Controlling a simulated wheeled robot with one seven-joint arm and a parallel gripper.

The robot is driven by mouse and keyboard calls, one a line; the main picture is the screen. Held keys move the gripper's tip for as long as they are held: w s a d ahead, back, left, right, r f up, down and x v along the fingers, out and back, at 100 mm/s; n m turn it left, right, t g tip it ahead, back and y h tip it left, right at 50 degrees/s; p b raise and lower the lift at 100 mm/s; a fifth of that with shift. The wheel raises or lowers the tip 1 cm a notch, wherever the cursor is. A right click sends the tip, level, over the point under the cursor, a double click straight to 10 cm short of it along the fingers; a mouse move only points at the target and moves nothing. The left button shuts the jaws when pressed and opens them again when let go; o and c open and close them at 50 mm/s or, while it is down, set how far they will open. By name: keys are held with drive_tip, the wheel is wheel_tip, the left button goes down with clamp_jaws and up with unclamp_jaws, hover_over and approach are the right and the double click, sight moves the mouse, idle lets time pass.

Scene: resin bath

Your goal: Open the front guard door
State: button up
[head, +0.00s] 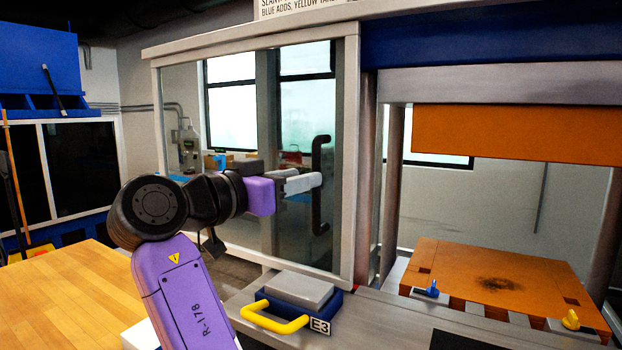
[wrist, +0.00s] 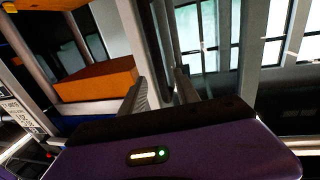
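The front guard door (head: 355,120) is a clear panel in a pale frame, left of the press opening, which is uncovered in the head view. Its black upright handle (head: 317,222) is near the panel's right side. My gripper (head: 320,181) reaches from the left, its pale fingertips at the handle's middle and covering part of it. In the wrist view the two fingers of my gripper (wrist: 158,88) stand apart. Dark and pale upright bars show between and beyond them; I cannot tell whether the fingers touch the handle.
The press has an orange upper block (head: 510,132) and an orange lower block (head: 490,275), with blue and yellow clamps beside it. A blue box with a yellow handle (head: 275,318), marked E3, stands on the ledge below the door. A wooden table (head: 70,295) is at the left.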

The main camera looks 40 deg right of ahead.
drive_tip(key=shift+s+a, duration=0.2)
drive_tip(key=shift+a, duration=1.05)
